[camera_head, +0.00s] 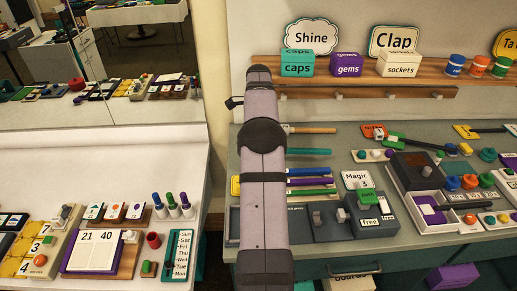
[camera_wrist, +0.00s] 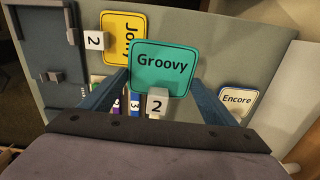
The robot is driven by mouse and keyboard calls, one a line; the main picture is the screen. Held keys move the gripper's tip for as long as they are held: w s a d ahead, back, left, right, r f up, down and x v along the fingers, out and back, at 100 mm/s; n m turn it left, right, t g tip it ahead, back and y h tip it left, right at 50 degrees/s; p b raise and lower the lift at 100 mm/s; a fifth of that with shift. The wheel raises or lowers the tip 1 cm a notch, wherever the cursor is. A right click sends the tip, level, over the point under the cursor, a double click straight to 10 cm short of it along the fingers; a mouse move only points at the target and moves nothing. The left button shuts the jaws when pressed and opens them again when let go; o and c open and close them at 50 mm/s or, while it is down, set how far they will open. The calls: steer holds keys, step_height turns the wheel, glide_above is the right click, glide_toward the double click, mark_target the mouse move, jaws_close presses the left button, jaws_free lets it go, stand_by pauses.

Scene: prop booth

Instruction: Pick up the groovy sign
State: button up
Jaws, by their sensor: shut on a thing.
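Part of the sign's lower edge is hidden by the block. In the head view my arm crosses the middle, and I cannot make out the gripper or the groovy sign there.
A yellow sign (camera_wrist: 122,36) and another block marked 2 (camera_wrist: 94,41) lie left of the groovy sign; an Encore sign (camera_wrist: 237,101) is at right. A dark panel (camera_wrist: 55,50) fills the upper left. In the head view, a shelf (camera_head: 350,76) holds boxes above the cluttered counter.

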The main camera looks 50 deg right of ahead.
steer(key=s+a+b, duration=0.6)
steer(key=s+a, duration=0.5)
steer(key=a, duration=0.1)
steer(key=shift+b, duration=0.35)
steer(key=a+r+n+p, duration=0.1)
steer(key=a+r+p, duration=0.4)
steer(key=r+p, duration=0.65)
steer(key=s+a+f+p, duration=0.4)
steer(key=p, duration=0.3)
steer(key=shift+m, duration=0.3)
steer(key=f, duration=0.2)
steer(key=d+f, duration=0.1)
steer(key=w+f, duration=0.1)
steer(key=f, duration=0.1)
steer(key=shift+d+f, duration=0.3)
steer(key=shift+d, duration=0.05)
